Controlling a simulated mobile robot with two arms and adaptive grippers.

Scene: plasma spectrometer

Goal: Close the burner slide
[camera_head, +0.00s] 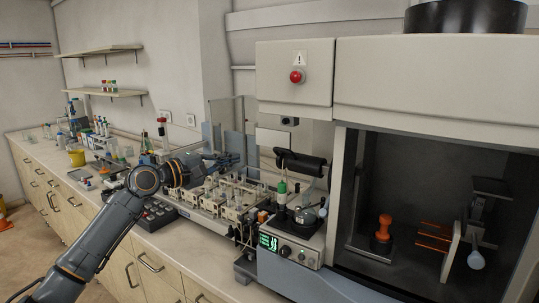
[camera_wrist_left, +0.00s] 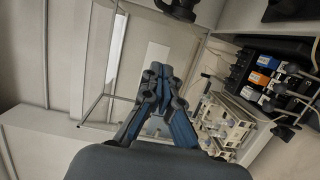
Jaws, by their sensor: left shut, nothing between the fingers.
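The spectrometer's open dark chamber (camera_head: 420,180) is at the right in the head view. Inside stand an orange-knobbed part (camera_head: 383,230), orange rods (camera_head: 434,236) and a pale upright plate (camera_head: 451,250). I cannot tell for sure which part is the burner slide. My left gripper (camera_head: 228,160) is well left of the chamber, above the back of the glassware rack, in front of a clear panel. Its fingers are shut and empty in the left wrist view (camera_wrist_left: 160,76). My right gripper is not in view.
A rack with glassware (camera_head: 235,195) and a small unit with a green display (camera_head: 290,248) stand between my left gripper and the chamber. A clear upright panel (camera_head: 225,118) is behind the gripper. A red button (camera_head: 297,77) is on the upper housing.

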